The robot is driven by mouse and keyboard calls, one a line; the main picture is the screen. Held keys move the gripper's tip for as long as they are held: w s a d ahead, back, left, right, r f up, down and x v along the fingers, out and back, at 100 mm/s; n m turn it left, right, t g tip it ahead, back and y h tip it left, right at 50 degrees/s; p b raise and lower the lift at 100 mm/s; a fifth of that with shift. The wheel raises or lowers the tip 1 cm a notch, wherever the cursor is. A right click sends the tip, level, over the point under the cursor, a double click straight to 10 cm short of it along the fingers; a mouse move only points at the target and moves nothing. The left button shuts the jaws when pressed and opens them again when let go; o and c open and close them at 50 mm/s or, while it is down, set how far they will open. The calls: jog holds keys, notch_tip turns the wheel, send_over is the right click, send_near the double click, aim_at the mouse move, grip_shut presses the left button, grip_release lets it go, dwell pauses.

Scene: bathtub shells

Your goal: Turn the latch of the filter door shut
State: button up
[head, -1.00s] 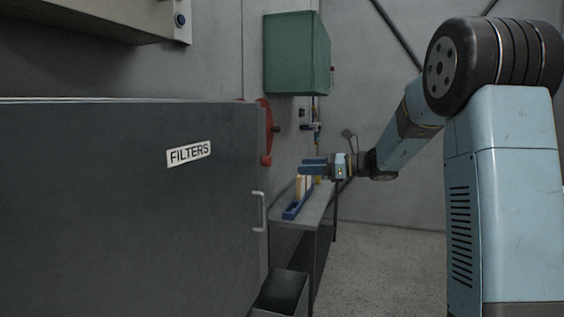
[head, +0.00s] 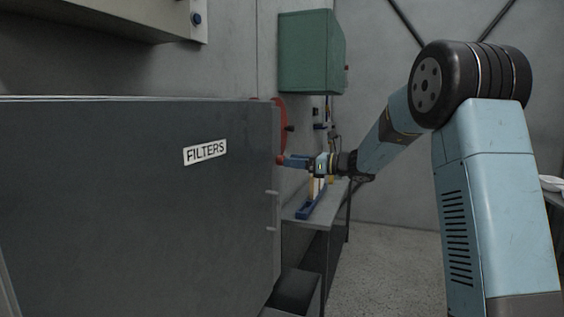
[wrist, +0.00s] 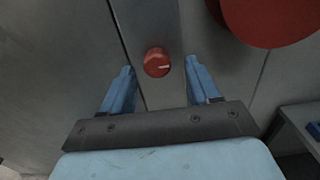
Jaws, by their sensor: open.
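The latch looks to be a red round knob (wrist: 157,62) with a pale mark pointing right, on a grey strip beside a seam. In the head view the knob (head: 281,160) is small at the door's right edge. My gripper (wrist: 160,78) is open, its blue fingers on either side of the knob and a little short of it in the wrist view. Contact cannot be told. In the head view my gripper (head: 287,161) points left at the knob.
A large red disc (wrist: 272,20) is close to the right of the knob. A pale handle (head: 273,208) is on the door edge below. A bench (head: 300,213) with a blue rack and a green wall box (head: 310,52) are behind.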

aim_at(281, 161)
jog(key=shift+x, duration=1.35)
